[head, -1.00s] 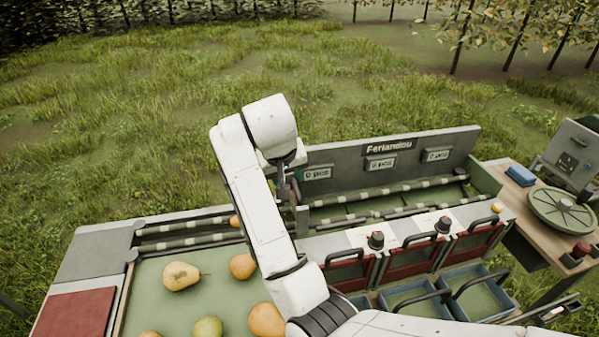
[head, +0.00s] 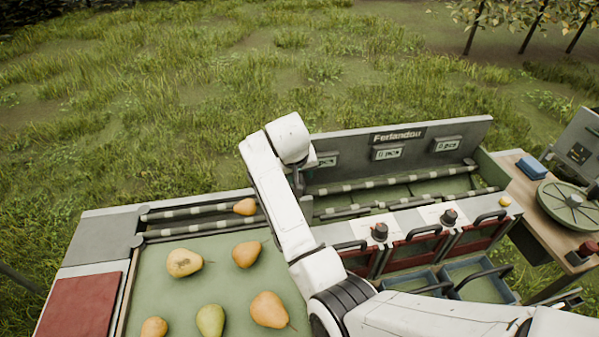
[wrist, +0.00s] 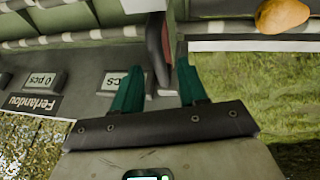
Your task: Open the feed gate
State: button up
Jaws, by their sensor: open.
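In the wrist view my gripper (wrist: 160,90) is open, with two green fingers apart and nothing held. A dark upright plate with a reddish edge (wrist: 157,50), which looks like the feed gate, stands between and just beyond the fingertips. I cannot tell whether the fingers touch it. It stands where the roller lane meets the counter box. In the head view my arm hides most of the gate area and the gripper. A pear (head: 245,207) lies on the roller lane (head: 190,212), left of the arm; it also shows in the wrist view (wrist: 283,14).
Several pears lie on the green tray (head: 160,275) at the left. The Ferlandou back panel (head: 350,145) with its displays stands right of the arm. Red-fronted chutes (head: 415,250) and blue bins (head: 480,285) are at the right front. Grass lies behind.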

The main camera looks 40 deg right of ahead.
jog(key=shift+d+f, duration=0.1)
jog(key=shift+f, duration=0.15)
jog(key=shift+c, duration=0.3)
grip_shut()
